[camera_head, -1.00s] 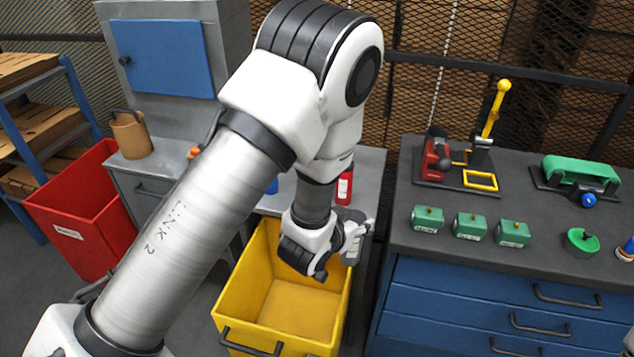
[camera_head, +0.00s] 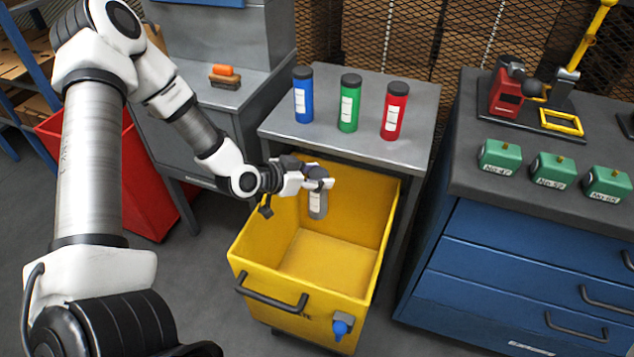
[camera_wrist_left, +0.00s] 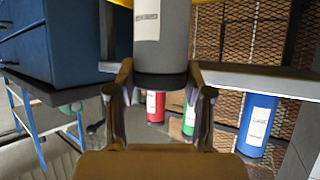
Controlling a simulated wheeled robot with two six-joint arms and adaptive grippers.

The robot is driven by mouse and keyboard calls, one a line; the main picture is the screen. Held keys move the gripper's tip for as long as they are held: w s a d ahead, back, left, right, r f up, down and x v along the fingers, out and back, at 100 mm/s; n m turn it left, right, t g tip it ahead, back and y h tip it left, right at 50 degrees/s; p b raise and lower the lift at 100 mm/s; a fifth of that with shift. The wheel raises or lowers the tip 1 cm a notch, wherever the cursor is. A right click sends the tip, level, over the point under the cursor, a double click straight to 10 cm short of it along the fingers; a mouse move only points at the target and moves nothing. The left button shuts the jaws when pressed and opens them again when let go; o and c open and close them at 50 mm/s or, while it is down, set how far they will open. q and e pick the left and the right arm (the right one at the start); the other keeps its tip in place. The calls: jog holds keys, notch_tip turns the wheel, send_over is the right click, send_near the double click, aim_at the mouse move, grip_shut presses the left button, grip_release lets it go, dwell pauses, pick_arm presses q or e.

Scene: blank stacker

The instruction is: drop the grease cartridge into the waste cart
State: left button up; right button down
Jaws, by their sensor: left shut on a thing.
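The grease cartridge (camera_head: 318,204) is a grey cylinder with a pale label. My left gripper (camera_head: 318,183) is shut on it and holds it roughly upright over the open yellow waste cart (camera_head: 268,281). The cartridge's lower end hangs around the height of the cart's rim, over the back part of the opening. In the left wrist view the grey cartridge (camera_wrist_left: 164,55) stands between the fingers, its far end cut off by the top edge. The cart's visible floor is bare. My right gripper is not in view.
Blue (camera_head: 303,95), green (camera_head: 349,103) and red (camera_head: 394,111) cartridges stand on the grey table (camera_head: 418,103) behind the cart. A blue drawer bench (camera_head: 490,240) with green blocks is at right. A red bin (camera_head: 145,180) stands at left.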

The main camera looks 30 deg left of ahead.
aim_at(309, 192)
pick_arm(q)
notch_tip(309, 192, down, 6)
jog(key=b, duration=0.4)
jog(key=shift+w+a+r+b, duration=0.1)
jog(key=shift+a+r+b, duration=0.05)
jog(key=shift+r+b, duration=0.15)
jog(key=shift+f, duration=0.2)
jog(key=o, duration=1.3)
jog(key=shift+r, duration=0.1)
notch_tip(309, 192, up, 10)
